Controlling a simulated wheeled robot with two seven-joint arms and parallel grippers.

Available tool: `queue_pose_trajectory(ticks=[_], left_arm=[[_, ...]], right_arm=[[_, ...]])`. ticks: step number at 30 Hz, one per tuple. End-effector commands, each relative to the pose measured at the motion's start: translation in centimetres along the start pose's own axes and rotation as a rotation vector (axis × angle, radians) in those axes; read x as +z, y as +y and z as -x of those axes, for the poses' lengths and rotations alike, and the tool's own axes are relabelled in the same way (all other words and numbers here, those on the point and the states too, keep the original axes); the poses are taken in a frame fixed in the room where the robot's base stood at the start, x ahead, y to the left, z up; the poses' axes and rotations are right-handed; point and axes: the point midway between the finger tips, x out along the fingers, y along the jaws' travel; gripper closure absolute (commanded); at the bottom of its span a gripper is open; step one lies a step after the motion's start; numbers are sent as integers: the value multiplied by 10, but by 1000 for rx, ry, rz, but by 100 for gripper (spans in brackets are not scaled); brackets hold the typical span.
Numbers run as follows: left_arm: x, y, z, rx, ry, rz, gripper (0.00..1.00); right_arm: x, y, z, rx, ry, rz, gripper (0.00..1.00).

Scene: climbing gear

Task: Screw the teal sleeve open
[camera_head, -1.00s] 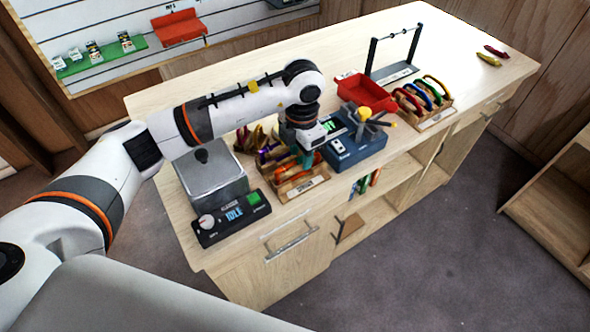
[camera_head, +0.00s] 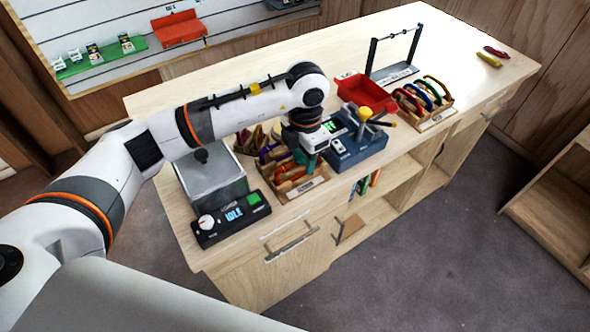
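My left gripper (camera_head: 308,162) points down over the near end of the workbench, between the wooden tray of carabiners (camera_head: 305,187) and the blue device (camera_head: 360,153). Teal shows at its fingertips; I cannot tell whether this is the fingers or a teal sleeve. Whether the fingers are open or shut is too small to see. The tray holds several orange and red carabiners. I cannot make out a teal sleeve for certain. My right gripper is out of view.
A grey box (camera_head: 212,180) and a black control box (camera_head: 230,220) reading IDLE stand to the left. A red bin (camera_head: 366,95), a rack of coloured carabiners (camera_head: 425,96) and a black frame (camera_head: 372,55) stand further right.

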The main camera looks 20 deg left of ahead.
Motion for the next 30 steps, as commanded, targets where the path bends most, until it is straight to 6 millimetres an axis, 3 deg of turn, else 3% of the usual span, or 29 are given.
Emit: queue_pose_trajectory(ticks=[20, 30], left_arm=[[0, 12, 0, 0, 0, -2, 60], [0, 12, -11, 1, -1, -2, 60]], right_arm=[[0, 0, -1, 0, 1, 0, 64], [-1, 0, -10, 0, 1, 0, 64]])
